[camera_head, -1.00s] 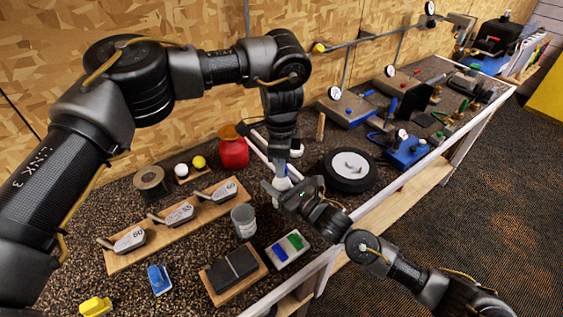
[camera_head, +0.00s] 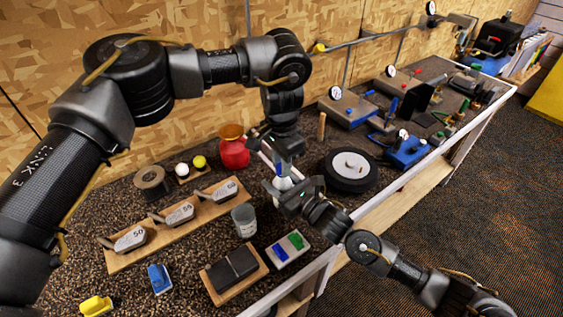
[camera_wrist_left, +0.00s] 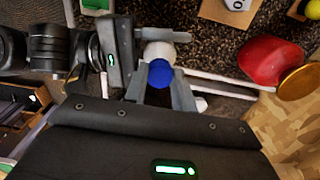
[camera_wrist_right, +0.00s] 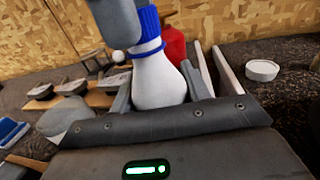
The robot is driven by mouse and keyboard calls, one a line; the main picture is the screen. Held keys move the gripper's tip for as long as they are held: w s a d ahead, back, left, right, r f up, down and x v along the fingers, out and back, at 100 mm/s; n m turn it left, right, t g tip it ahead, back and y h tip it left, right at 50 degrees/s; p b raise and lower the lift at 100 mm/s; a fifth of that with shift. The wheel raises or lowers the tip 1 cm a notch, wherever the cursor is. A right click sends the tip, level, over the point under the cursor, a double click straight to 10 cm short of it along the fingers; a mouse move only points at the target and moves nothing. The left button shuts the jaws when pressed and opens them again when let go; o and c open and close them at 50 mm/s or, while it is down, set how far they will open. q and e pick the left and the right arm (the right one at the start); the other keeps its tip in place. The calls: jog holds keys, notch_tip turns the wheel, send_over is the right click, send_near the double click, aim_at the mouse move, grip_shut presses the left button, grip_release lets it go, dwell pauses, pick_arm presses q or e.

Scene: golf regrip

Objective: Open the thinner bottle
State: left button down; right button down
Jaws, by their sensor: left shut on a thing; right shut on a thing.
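The white thinner bottle (camera_head: 282,183) with its blue cap (camera_wrist_right: 148,20) stands upright in the middle of the bench. My right gripper (camera_head: 296,196) is shut on the bottle's white body (camera_wrist_right: 158,82). My left gripper (camera_head: 270,152) is at the bottle's top from above, shut on the blue cap, which shows between its fingers in the left wrist view (camera_wrist_left: 160,75). In the right wrist view a strip of white neck and a blue band (camera_wrist_right: 146,49) show below the cap. The left fingers partly cover the cap in the head view.
A red jar (camera_head: 233,154) stands behind and left of the bottle. A black wheel (camera_head: 350,170) lies to the right. A grey cup (camera_head: 244,221) and a wooden rack of club heads (camera_head: 180,216) are at the left. The bench's front rail (camera_head: 318,268) runs close by.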

pick_arm(q)
jog(key=shift+a+r, duration=0.15)
pick_arm(e)
jog(key=shift+w+d, duration=0.15)
pick_arm(q)
jog(key=shift+r, duration=0.65)
pick_arm(e)
jog(key=shift+f, duration=0.1)
pick_arm(q)
jog(key=shift+r, duration=0.3)
jog(key=shift+r, duration=2.05)
pick_arm(e)
jog(key=shift+s, duration=0.2)
jog(key=c, duration=0.6)
grip_release()
pick_arm(q)
jog(key=shift+f, duration=0.1)
